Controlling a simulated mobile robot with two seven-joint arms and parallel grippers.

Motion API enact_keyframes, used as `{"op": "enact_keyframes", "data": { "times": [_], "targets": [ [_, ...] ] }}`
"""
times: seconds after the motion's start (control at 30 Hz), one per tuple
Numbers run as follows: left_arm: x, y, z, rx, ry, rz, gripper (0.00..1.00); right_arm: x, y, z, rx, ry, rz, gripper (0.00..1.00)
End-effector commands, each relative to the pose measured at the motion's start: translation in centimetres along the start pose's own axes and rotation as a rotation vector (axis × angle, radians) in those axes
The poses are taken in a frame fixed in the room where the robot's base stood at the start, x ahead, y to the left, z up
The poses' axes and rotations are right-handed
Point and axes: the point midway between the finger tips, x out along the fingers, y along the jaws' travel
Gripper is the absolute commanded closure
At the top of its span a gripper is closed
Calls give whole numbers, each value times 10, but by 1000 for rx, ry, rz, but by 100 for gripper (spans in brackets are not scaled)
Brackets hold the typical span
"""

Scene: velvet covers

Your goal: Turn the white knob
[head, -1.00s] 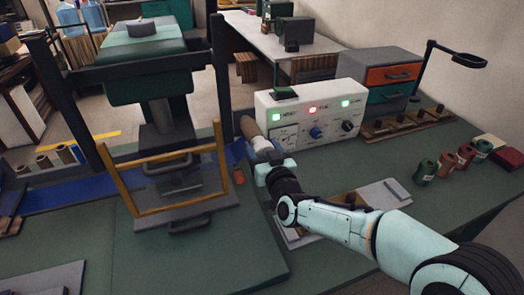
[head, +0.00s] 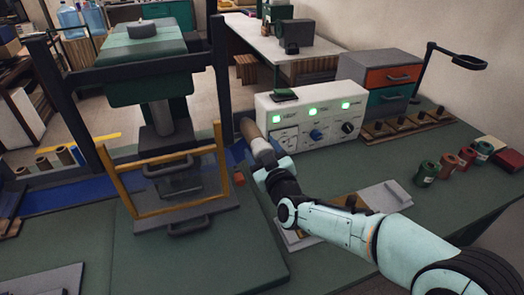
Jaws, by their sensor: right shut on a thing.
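The white control box (head: 308,119) stands on the green bench, with a row of lights along its top, all green. Below the lights are a blue knob (head: 316,135) and a black knob (head: 347,127). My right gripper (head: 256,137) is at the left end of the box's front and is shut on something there. This fits the white knob, which I cannot make out clearly behind the gripper. My left gripper is not in view.
A press with a yellow guard frame (head: 135,180) stands close on the left of my right gripper. Thread spools (head: 447,165) and a drawer unit (head: 372,80) are on the right. A clipboard (head: 388,197) lies under my right arm.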

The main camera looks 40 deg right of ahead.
Motion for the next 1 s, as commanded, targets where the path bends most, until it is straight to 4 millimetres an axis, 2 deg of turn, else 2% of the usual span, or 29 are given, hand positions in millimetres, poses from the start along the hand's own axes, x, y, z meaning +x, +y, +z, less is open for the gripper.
{"op": "enact_keyframes", "data": {
  "times": [0.17, 0.2, 0.27, 0.53, 0.67, 0.77, 1.0],
  "targets": [
    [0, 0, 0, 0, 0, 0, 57, 0, 0, 0, 1, 0, 0, 65],
    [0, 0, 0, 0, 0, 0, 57, 0, 0, 0, 1, 1, 0, 31],
    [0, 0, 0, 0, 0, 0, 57, 0, 0, 0, 1, 1, 0, 12],
    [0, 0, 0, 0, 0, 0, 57, 0, 0, 0, 2, 1, 0, 12],
    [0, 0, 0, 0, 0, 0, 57, -7, 0, -1, 2, 2, 1, 12],
    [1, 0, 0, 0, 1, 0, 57, -21, 0, -1, 2, 3, 1, 12],
    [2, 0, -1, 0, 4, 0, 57, -76, 1, -1, 0, 3, 1, 12]
  ]
}}
